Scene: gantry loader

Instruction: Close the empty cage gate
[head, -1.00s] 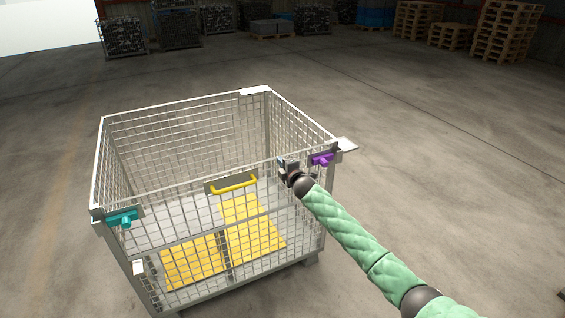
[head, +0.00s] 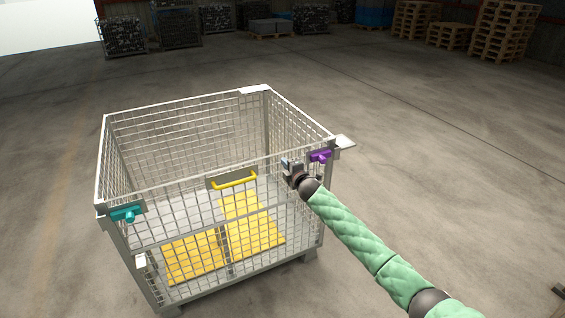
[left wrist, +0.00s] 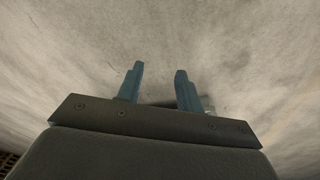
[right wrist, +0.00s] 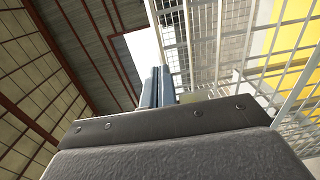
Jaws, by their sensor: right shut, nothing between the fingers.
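The wire mesh cage (head: 185,104) stands on the floor at the left and centre of the head view. Its front gate (head: 180,232) is upright between the corner posts, with a yellow handle (head: 234,180) on its upper part. A teal latch (head: 126,214) is at the gate's left corner and a purple latch (head: 320,156) at its right corner. My right gripper (head: 287,164) is shut and empty, at the gate's top right beside the purple latch. Whether it touches the mesh cannot be told. My left gripper (left wrist: 158,85) is open and empty above bare floor.
Yellow panels (head: 250,222) show through the mesh inside the cage. A small plate (head: 345,141) juts out at the right corner. Pallet stacks (head: 505,30) and filled cages (head: 123,36) stand far back. The floor around the cage is clear.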

